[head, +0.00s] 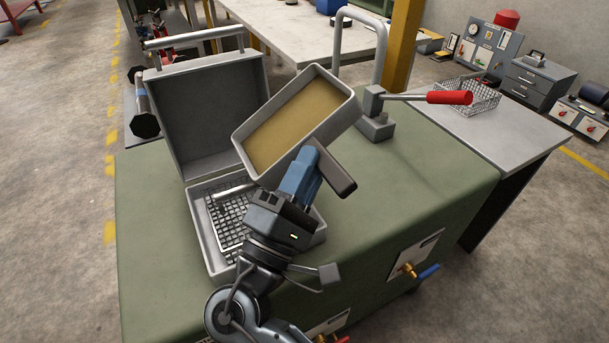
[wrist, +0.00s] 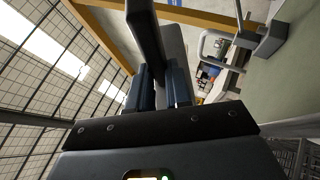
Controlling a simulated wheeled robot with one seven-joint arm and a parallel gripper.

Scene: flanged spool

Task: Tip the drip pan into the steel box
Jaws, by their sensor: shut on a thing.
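The drip pan (head: 247,160) is a grey rectangular tray with a brown layer inside. It is raised and tilted above the open steel box (head: 203,240), its lower left corner near the box's back edge. My gripper (head: 300,172), with blue fingers, is shut on the pan's dark handle (head: 336,172). The handle also shows between the fingers in the wrist view (wrist: 146,35). The box's lid (head: 208,115) stands open behind it. A wire mesh lies in the box. My wrist and the pan hide part of the box's right side.
The box stands on a green cabinet top (head: 400,185), clear to the right. A grey bent pipe with a red-handled lever (head: 450,97) rises close behind the pan's right side. A wire basket (head: 472,95) sits on the grey side table at right.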

